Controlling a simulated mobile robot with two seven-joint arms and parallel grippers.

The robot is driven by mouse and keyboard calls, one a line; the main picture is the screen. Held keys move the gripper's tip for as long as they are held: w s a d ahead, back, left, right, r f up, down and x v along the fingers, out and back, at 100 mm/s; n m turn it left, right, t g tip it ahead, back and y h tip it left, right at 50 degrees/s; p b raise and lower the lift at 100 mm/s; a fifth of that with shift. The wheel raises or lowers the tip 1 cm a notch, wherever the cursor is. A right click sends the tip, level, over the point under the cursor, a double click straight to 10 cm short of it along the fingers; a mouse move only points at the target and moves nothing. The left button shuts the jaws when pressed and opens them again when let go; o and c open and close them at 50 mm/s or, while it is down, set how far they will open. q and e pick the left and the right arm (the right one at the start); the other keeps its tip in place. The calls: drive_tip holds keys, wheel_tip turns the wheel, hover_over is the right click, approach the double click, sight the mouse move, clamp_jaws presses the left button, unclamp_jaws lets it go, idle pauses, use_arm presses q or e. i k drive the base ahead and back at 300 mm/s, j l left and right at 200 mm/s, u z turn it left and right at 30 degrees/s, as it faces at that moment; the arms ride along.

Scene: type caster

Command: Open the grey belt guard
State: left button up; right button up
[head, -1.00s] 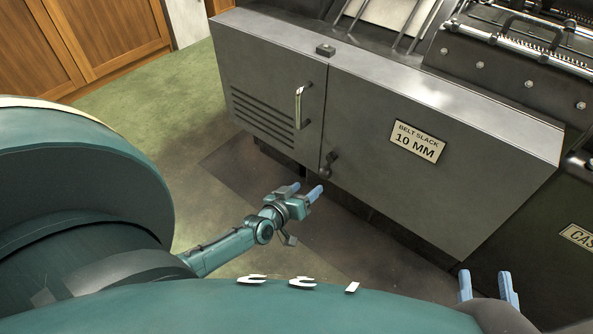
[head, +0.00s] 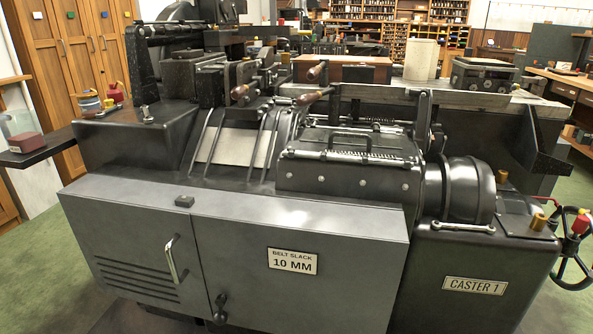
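The grey belt guard (head: 240,250) is the low metal box along the front of the caster. Its front has two flush panels with a seam between them, and both look closed. The left panel has a bright upright bar handle (head: 175,259) and several louvre slots (head: 135,279). The right panel has a "BELT SLACK 10 MM" plate (head: 292,262). A dark latch knob (head: 221,305) sits low beside the seam, at the bottom of the picture. A small dark block (head: 184,201) sits on the top edge above the seam. Neither of my grippers is in view.
The caster's end housing (head: 490,262), marked "CASTER 1", stands right of the guard. A handwheel (head: 575,250) juts out at the far right. A dark side shelf (head: 35,150) sticks out at the left. Green floor (head: 35,255) is open at the left front.

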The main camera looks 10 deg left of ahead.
sight(147, 254)
drive_tip(key=k, duration=1)
